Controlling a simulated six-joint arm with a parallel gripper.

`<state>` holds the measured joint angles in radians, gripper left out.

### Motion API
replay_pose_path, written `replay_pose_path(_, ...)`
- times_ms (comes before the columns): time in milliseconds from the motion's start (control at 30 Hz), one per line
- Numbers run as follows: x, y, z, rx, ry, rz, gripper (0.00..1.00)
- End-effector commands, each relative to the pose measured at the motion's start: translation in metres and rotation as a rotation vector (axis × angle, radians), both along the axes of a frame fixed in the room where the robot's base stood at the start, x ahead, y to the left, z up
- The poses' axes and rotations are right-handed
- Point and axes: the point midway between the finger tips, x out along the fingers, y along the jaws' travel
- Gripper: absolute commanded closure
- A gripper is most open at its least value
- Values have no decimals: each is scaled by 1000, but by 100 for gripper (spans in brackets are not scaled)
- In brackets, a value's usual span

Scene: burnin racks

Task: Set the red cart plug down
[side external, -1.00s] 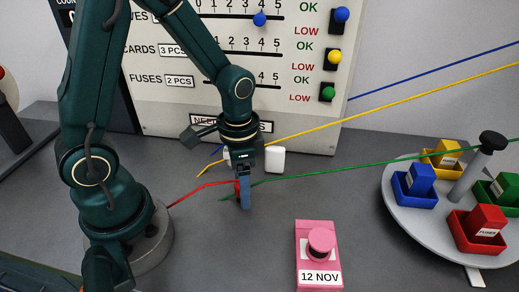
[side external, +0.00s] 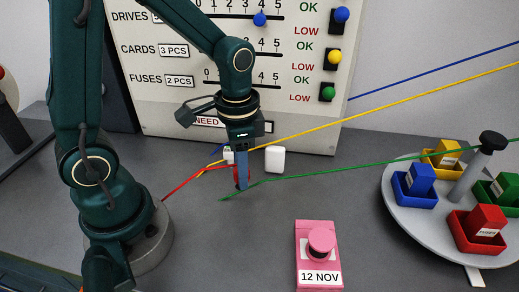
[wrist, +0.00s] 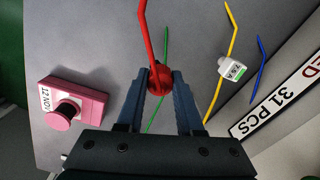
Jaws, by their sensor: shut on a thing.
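My gripper (side external: 241,184) is shut on the red cart plug (wrist: 160,79), a round red end on a red cord. In the wrist view the plug sits between the two blue fingertips. The red cord (side external: 185,183) runs from the plug down to the left, behind my arm base, in the side view. The plug is mostly hidden by the fingers there. The fingers point down over the grey table (side external: 210,245); whether the plug touches the table I cannot tell.
A green cord (side external: 330,173) ends beside the gripper. Yellow (side external: 300,132) and blue (side external: 420,73) cords run behind. A pink button box (side external: 318,260) stands in front. A round tray (side external: 400,222) with coloured bins is at right. A counter board (side external: 160,90) stands behind.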

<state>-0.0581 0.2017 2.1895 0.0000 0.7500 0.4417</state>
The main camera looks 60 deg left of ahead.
Motion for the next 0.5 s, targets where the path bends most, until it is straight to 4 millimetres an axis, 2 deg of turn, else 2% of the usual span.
replay_pose_path(500,-35,82,53,3,-4,10,100)
